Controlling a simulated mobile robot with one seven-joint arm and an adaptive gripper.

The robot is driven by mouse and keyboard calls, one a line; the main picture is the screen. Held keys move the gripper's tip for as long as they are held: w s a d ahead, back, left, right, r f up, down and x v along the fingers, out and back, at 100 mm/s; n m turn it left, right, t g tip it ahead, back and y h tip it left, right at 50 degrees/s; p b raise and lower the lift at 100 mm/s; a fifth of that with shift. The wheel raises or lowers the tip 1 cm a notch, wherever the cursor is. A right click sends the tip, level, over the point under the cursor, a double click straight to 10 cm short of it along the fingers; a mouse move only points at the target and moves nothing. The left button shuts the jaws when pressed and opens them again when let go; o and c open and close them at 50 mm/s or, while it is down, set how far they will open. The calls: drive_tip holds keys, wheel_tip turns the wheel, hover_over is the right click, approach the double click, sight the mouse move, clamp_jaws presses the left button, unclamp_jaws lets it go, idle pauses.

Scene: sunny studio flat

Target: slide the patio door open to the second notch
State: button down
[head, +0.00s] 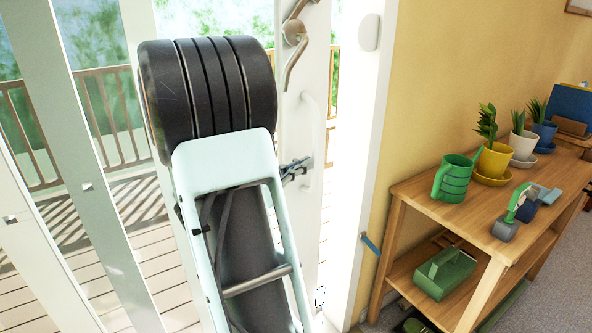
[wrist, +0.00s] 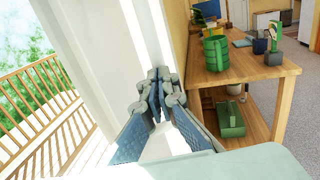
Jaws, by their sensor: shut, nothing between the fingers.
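The patio door's white stile (head: 297,235) stands upright behind my arm in the head view. It carries a pale vertical pull handle (head: 309,120) and a bronze lever (head: 293,38) higher up. A narrow strip of outdoors shows between this stile and the white jamb on the right. My gripper (head: 300,168) is beside the stile, near the handle's lower end; I cannot tell whether it touches. In the wrist view my gripper (wrist: 157,93) has its fingertips together and holds nothing, with white frame (wrist: 95,60) behind. I cannot make out any notches.
A wooden shelf unit (head: 398,187) stands right of the doorway, holding a green watering can (head: 455,178), potted plants and a green caddy (head: 445,272) below. A yellow wall (head: 425,90) is behind it. Outside are a deck and brown railing (head: 105,110).

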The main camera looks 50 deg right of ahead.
drive_tip(key=shift+d, duration=0.1)
drive_tip(key=shift+s+d, duration=0.2)
drive_tip(key=shift+d, duration=0.55)
